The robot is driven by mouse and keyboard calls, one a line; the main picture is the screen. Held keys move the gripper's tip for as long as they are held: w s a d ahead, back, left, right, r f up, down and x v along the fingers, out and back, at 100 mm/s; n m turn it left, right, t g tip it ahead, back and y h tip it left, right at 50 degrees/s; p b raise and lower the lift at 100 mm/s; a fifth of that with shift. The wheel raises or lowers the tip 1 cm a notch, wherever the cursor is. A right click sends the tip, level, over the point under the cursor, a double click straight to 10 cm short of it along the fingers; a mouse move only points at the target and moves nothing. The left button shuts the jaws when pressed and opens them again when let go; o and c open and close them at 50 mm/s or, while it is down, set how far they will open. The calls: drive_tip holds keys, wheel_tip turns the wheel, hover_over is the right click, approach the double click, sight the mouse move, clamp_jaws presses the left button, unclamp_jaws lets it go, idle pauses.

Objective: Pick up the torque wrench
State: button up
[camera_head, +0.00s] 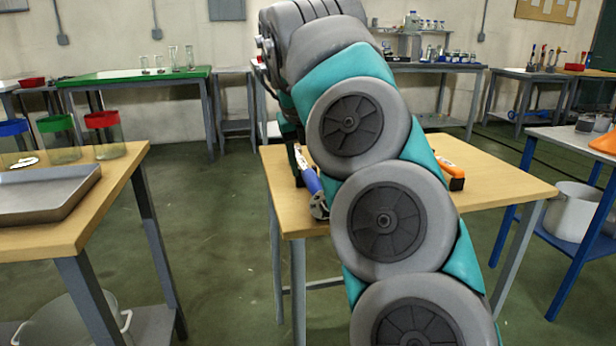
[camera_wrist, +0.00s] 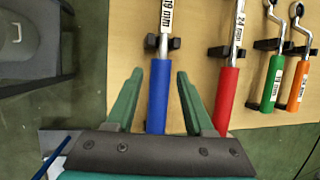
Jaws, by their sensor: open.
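Several tools with coloured handles lie side by side on a wooden table. In the wrist view, a blue-handled wrench (camera_wrist: 158,95) with a 19 mm label lies between the fingers of my gripper (camera_wrist: 160,72), which is open. To its right are a red-handled wrench (camera_wrist: 227,95) labelled 24 mm, a green-handled one (camera_wrist: 272,82) and an orange-handled one (camera_wrist: 298,85). I cannot tell for sure which is the torque wrench. In the head view, the blue handle (camera_head: 311,181) shows at the table's left edge and an orange handle (camera_head: 449,166) at right; my arm hides the rest.
The wrenches rest on small black holders (camera_wrist: 217,51) on the table (camera_head: 500,185). A left table (camera_head: 120,175) holds a metal tray (camera_head: 45,195) and coloured-lid jars (camera_head: 104,135). A right table (camera_head: 570,139) has a pot (camera_head: 575,212) below. Floor is clear between the left and middle tables.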

sight(310, 173)
drive_tip(key=b+x, duration=0.1)
drive_tip(key=x, duration=0.3)
drive_tip(key=shift+s+d+f, duration=0.1)
drive_tip(key=shift+s, duration=0.1)
drive_tip(key=shift+w+f, duration=0.25)
drive_tip(key=shift+f, duration=0.15)
clamp_jaws()
idle(0.9)
